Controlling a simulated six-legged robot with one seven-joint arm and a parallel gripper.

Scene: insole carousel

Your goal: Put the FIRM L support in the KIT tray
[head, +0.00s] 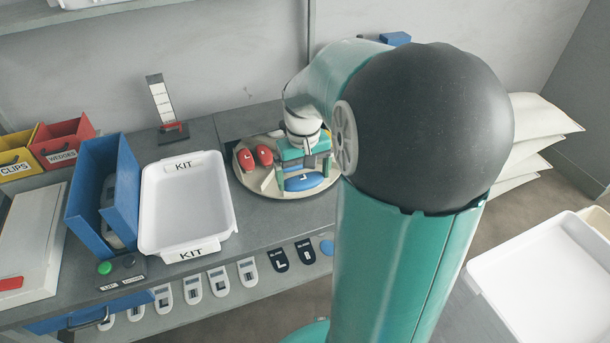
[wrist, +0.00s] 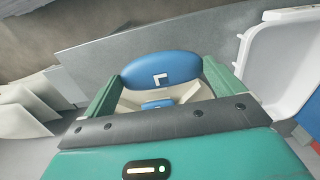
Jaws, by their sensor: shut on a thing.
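A blue oval support marked L (head: 304,182) is between the fingers of my gripper (head: 303,172), over the round cream carousel (head: 250,188). In the wrist view the blue support (wrist: 160,70) spans between the two green fingers, and my gripper is shut on it. I cannot tell whether it is clear of the carousel. No word FIRM is readable on it. A smaller blue patch (wrist: 157,105) shows nearer the palm. The white KIT tray (head: 228,200) stands left of the carousel and looks empty; its rim shows in the wrist view (wrist: 252,45).
Two red supports (head: 264,155) marked L sit on the carousel's left side. A blue upright bin (head: 128,180) stands left of the tray. A measuring stand (head: 160,105) is behind. A button box (head: 121,271) is in front. White pillows (head: 535,120) lie at right.

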